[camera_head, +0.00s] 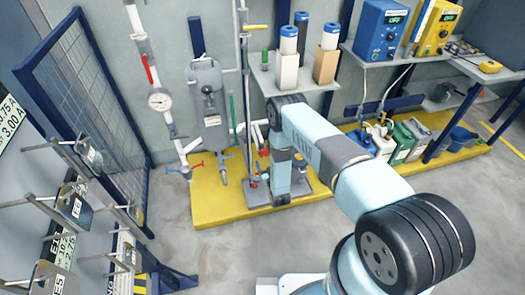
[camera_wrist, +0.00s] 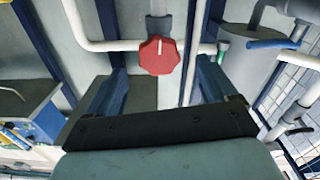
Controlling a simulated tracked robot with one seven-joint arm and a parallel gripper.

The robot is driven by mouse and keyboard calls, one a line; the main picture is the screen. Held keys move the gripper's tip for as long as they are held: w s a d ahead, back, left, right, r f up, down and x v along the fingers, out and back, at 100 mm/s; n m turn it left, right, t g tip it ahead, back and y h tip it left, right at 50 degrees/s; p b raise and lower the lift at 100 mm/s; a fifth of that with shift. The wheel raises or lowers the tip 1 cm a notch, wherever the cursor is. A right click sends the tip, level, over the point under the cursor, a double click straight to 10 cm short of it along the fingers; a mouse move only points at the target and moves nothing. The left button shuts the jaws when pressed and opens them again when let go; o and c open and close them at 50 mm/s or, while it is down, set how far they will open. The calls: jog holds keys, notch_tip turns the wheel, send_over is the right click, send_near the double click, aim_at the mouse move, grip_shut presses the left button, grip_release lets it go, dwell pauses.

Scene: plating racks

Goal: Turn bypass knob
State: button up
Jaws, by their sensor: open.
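A red faceted knob (camera_wrist: 159,56) with a white mark at its top sits on a grey vertical pipe in the wrist view. The mark points roughly upward in the picture. My gripper (camera_wrist: 157,77) is open and empty. Its two fingers stand to the left and right of the knob, with a clear gap on each side. I cannot tell how far the knob is from the fingertips in depth. In the head view my arm reaches down in front of the pipework, and I cannot make out the fingers there.
White pipes run beside the knob, and a grey tank (camera_wrist: 249,60) with a blue lever (camera_wrist: 272,43) is at right. In the head view a gauge (camera_head: 160,101), a grey vessel (camera_head: 207,85) and a shelf (camera_head: 298,85) with filter housings stand around my arm. The floor at right is clear.

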aim_at(263, 150)
jog(key=x, duration=0.8)
jog(key=shift+w, duration=0.35)
jog(key=shift+c, duration=0.4)
